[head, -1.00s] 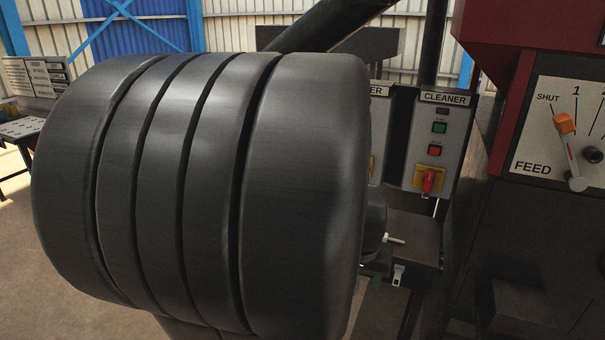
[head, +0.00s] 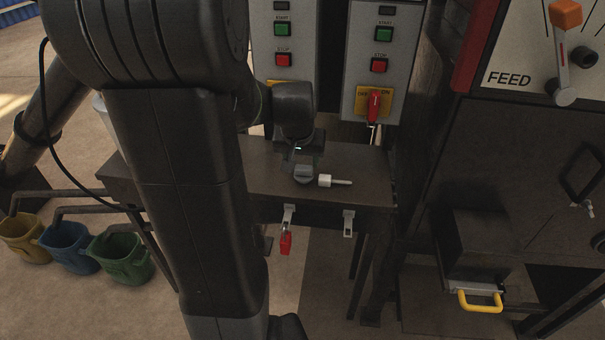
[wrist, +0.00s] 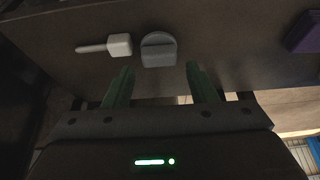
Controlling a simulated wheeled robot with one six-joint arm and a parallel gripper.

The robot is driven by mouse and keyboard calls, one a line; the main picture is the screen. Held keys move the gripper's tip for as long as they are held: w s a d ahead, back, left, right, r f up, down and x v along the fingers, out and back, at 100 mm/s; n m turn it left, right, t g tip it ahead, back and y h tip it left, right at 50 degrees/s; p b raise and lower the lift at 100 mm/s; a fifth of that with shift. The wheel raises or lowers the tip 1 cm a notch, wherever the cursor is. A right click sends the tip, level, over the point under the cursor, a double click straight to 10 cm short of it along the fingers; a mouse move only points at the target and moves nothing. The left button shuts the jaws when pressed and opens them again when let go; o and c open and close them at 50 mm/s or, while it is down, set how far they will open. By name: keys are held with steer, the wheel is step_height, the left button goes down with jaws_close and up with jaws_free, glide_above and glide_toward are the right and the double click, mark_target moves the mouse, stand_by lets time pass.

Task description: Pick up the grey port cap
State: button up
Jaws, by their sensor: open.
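The grey port cap (wrist: 158,50) lies on the dark bench top in the wrist view, a rounded piece with a raised grip bar across it. It also shows in the head view (head: 303,173), just below my wrist. My gripper (wrist: 157,80) is open and empty, with its two green fingers pointing toward the cap. The cap sits ahead of the fingertips, roughly centred between them in the picture. In the head view my arm hides much of the gripper.
A white block with a thin rod (head: 334,182) lies close beside the cap. The bench (head: 250,172) has latches and a red tag (head: 286,243) on its front edge. Control panels (head: 377,60) stand behind it. A purple object (wrist: 304,32) lies at the wrist view's right.

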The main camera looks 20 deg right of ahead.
mark_target(304, 168)
steer(key=shift+b+x, duration=0.4)
steer(key=shift+x, duration=3.4)
steer(key=shift+w+d, duration=0.1)
steer(key=shift+d, duration=0.1)
steer(key=shift+c, duration=0.2)
steer(key=c, duration=0.5)
